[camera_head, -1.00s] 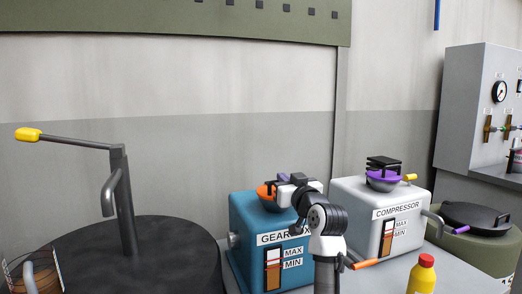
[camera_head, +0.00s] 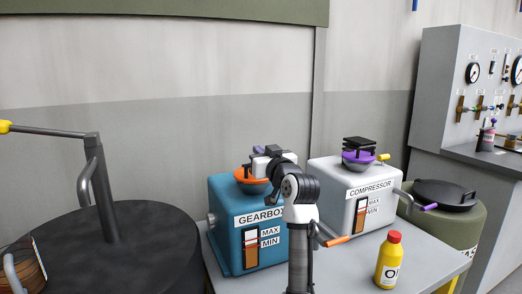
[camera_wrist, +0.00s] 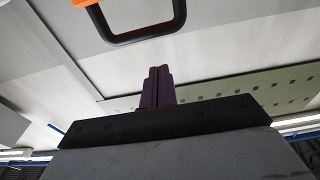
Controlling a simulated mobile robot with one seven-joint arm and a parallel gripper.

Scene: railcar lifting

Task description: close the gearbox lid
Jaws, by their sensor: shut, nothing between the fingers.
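The blue gearbox (camera_head: 226,240) stands on the grey table, with its label and MIN/MAX gauge facing me. On top is an orange-rimmed filler part (camera_head: 248,186) with a dark handle-like piece (camera_head: 247,170), partly behind my gripper. I cannot tell from this view how far the lid is open. In the wrist view a black loop handle (camera_wrist: 143,34) joins an orange edge (camera_wrist: 84,2) at the top of the picture. My gripper (camera_head: 259,150) is just above the orange part. Its purple fingers (camera_wrist: 158,88) are together and empty, apart from the handle in the wrist view.
The white compressor (camera_head: 345,195), with a purple-rimmed filler and black piece on top, stands right of my arm. A yellow oil bottle (camera_head: 389,262) stands at the table front. A green drum (camera_head: 465,220) is at right; a dark round drum (camera_head: 130,250) with a lever is at left.

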